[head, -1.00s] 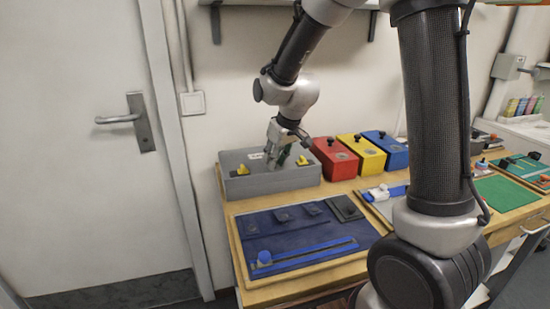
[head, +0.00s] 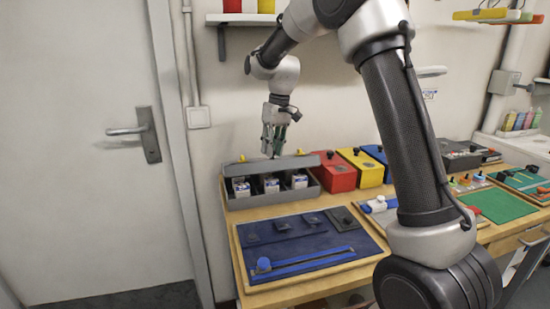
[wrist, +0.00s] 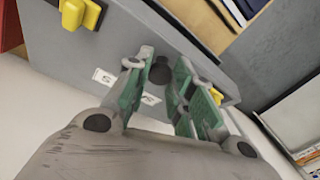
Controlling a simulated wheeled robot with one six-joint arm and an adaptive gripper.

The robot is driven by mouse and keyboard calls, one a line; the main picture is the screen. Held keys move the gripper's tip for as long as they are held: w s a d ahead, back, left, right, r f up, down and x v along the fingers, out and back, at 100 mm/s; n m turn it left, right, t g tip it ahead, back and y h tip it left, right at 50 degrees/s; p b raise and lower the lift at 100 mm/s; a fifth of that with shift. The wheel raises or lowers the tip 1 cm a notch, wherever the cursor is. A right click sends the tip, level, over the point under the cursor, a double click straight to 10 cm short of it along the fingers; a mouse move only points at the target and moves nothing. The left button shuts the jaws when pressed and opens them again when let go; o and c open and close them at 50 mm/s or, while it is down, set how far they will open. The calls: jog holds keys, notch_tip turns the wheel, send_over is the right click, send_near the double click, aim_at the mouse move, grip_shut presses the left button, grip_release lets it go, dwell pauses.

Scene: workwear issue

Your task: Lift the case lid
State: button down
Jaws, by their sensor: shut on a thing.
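The grey case (head: 272,199) stands at the back left of the workbench, open at the front. Its grey lid (head: 300,162) is raised, and small white-and-blue boxes (head: 270,184) show in the compartments beneath it. I cannot tell whether the lid's back edge still touches the case. My gripper (head: 272,152) is above the lid. In the wrist view, my gripper (wrist: 163,92) has its green-padded fingers shut on the lid's black knob (wrist: 161,71). The lid (wrist: 100,38) fills much of that view, with a yellow latch (wrist: 80,14) and white labels.
Red (head: 332,176), yellow (head: 365,168) and blue (head: 379,155) boxes stand close to the case's right. A blue mat board (head: 300,266) lies in front of it. A wall shelf (head: 240,19) hangs above, and a door (head: 90,150) is at left.

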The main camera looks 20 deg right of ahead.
jog(key=w+r, duration=0.6)
jog(key=w, duration=0.5)
jog(key=shift+w, duration=0.35)
jog(key=shift+r, duration=0.1)
jog(key=c, duration=1.5)
grip_release()
jog(key=shift+w+d+f, duration=0.1)
jog(key=shift+w+f, duration=0.45)
jog(key=shift+w, duration=0.3)
jog(key=o, duration=0.3)
jog(key=shift+w+d+f, duration=0.1)
jog(key=shift+w+d, duration=0.05)
jog(key=shift+w, duration=0.05)
jog(key=shift+s, duration=0.15)
